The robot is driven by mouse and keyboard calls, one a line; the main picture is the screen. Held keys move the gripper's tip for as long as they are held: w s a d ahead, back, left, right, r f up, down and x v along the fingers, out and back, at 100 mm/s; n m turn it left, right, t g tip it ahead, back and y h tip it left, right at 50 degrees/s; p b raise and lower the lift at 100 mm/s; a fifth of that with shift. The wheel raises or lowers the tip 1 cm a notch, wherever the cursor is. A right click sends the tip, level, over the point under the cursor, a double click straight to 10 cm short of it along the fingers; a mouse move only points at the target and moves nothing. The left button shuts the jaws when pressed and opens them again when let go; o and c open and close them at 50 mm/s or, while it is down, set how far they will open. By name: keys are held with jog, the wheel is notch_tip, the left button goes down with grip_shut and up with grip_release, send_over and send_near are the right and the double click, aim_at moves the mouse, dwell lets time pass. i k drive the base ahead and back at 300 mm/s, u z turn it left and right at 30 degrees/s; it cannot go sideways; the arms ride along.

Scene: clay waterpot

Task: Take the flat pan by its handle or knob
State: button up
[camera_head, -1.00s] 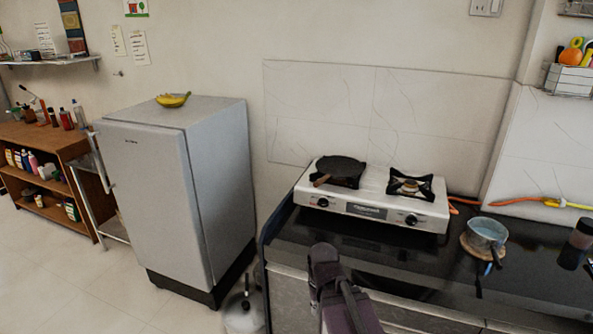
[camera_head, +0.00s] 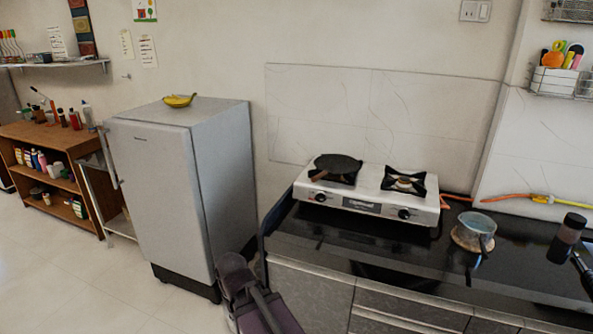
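The flat pan (camera_head: 338,163) is dark, round and shallow. It sits level on the left burner of the white gas stove. Its short brown handle (camera_head: 318,175) points toward the front left of the stove. Part of my own arm (camera_head: 247,292) shows at the bottom, between the fridge and the counter front, well apart from the pan. My gripper's fingers do not show, and nothing is touching the pan.
The stove (camera_head: 375,203) has an empty right burner (camera_head: 404,181). A small pot (camera_head: 474,229) stands to its right on the black counter (camera_head: 400,254). A grey fridge (camera_head: 160,190) with bananas (camera_head: 180,100) stands left.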

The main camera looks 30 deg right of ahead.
aim_at(335, 164)
jog(key=u, duration=0.65)
jog(key=k, duration=1.5)
jog(key=z, duration=1.3)
jog(key=i, duration=1.55)
